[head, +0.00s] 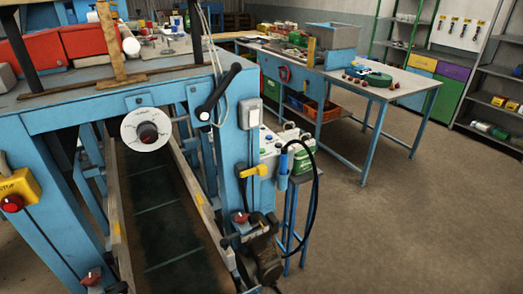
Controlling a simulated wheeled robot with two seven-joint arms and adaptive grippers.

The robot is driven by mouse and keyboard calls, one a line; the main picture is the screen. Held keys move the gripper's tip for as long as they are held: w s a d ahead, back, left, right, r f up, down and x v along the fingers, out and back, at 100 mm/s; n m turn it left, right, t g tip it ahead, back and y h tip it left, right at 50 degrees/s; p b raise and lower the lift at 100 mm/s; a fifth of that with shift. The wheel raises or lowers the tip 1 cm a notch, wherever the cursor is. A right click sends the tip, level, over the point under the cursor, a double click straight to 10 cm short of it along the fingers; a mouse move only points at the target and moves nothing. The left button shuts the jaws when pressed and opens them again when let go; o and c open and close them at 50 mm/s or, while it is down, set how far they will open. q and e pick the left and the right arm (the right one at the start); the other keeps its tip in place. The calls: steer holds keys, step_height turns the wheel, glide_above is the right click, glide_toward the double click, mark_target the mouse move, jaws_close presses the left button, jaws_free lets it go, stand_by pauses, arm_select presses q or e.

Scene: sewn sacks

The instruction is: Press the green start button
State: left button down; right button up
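A pale control panel (270,145) stands on the right side of the blue machine. A small green button (268,137) seems to sit on it, with a blue one (265,151) just below; both are too small to make out clearly. A green container (303,161) stands close beside the panel. Neither of my grippers shows in the head view.
The blue machine frame (80,118) with its conveyor belt (160,225) fills the left. A black lever (219,92), a yellow box with a red button (13,203) and a looped black hose (317,200) stick out. A workbench (405,88) stands behind; floor at right is clear.

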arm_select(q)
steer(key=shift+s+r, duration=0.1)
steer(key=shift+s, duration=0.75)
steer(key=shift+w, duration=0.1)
